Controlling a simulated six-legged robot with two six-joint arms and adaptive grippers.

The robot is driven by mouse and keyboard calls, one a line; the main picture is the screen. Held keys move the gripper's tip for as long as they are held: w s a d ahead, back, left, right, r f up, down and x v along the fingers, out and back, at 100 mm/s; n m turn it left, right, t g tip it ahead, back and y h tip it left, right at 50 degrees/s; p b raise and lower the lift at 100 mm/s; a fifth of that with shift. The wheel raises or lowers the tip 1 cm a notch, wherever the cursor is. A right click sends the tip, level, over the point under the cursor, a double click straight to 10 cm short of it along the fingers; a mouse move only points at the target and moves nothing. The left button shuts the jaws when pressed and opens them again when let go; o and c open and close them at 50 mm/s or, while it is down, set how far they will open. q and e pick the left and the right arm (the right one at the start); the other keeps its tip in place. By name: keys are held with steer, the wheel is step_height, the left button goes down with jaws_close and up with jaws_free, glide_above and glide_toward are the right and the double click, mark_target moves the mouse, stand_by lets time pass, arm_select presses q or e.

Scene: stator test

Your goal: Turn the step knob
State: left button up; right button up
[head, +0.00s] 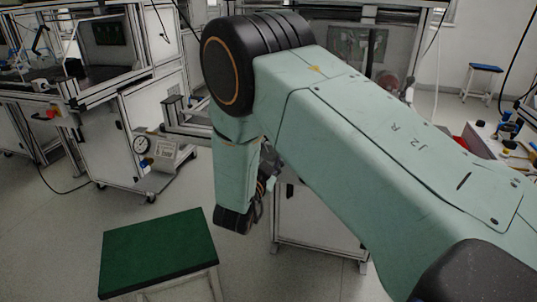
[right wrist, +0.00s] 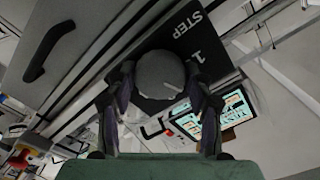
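The step knob (right wrist: 160,74) is a round dark grey knob in the right wrist view. In the head view my right gripper (head: 266,185) is mostly hidden behind my own arm, and the knob cannot be made out. My left gripper is out of view.
A lit screen (right wrist: 224,112) lies beyond the right finger. A black handle (right wrist: 48,52) is on a grey panel at upper left. Open floor lies at left.

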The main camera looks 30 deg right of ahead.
steer(key=o, duration=0.4)
steer(key=shift+v, duration=3.8)
